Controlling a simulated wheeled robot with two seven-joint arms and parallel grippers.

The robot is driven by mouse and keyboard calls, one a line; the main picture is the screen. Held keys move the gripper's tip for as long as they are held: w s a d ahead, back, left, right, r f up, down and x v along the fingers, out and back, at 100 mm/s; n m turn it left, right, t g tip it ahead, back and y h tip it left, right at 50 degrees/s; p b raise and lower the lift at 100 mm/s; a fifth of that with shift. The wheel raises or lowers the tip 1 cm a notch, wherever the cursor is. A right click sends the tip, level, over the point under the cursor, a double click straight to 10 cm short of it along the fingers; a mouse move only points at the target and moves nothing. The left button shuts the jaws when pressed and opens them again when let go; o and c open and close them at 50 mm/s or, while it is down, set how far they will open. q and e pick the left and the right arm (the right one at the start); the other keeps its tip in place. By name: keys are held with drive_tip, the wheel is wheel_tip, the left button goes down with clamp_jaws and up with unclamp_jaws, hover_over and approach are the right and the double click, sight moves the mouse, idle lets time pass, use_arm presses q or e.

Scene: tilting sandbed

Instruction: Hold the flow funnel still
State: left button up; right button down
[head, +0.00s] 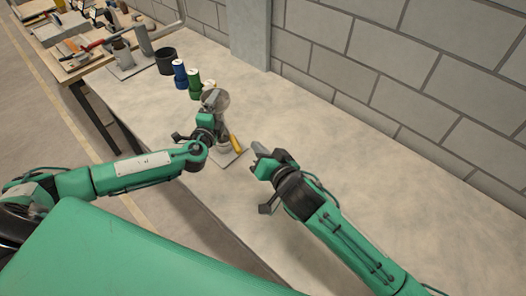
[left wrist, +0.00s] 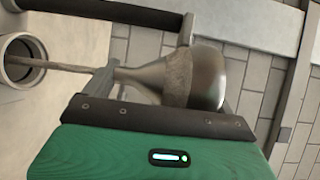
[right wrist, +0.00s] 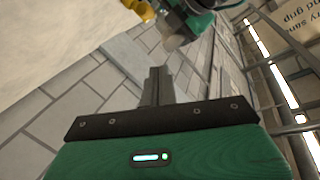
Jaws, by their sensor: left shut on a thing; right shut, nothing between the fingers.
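The flow funnel (head: 221,98) is a grey metallic bowl held above the table. In the left wrist view the funnel (left wrist: 207,76) lies between my left fingers, with a thin brownish line running from its narrow end towards a round, open grey cup (left wrist: 20,60). I cannot tell whether that line is a stem or a stream of sand. My left gripper (head: 212,107) is shut on the funnel. My right gripper (head: 257,148) is shut and empty, apart from the funnel and to its lower right; its closed fingers (right wrist: 157,87) show in the right wrist view.
A yellow-handled tool (head: 235,144) is beside the place below my left gripper. Blue (head: 180,74) and green (head: 194,84) bottles and a black cup (head: 166,61) stand farther back. The table (head: 350,165) is clear on the right, up to the block wall (head: 420,70).

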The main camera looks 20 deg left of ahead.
use_arm(q)
drive_tip(key=shift+f, duration=0.1)
use_arm(e)
drive_tip(key=shift+v, duration=0.85)
drive_tip(key=shift+w, duration=0.1)
drive_tip(key=g, duration=0.1)
approach(231, 135)
drive_tip(key=shift+n, duration=0.3)
drive_tip(key=shift+w+a+f, duration=0.2)
drive_tip(key=shift+w+a, duration=0.45)
drive_tip(key=shift+w, duration=0.15)
drive_tip(key=shift+w+a+f, duration=0.2)
drive_tip(key=shift+w+a, duration=0.45)
drive_tip(key=shift+w, duration=0.2)
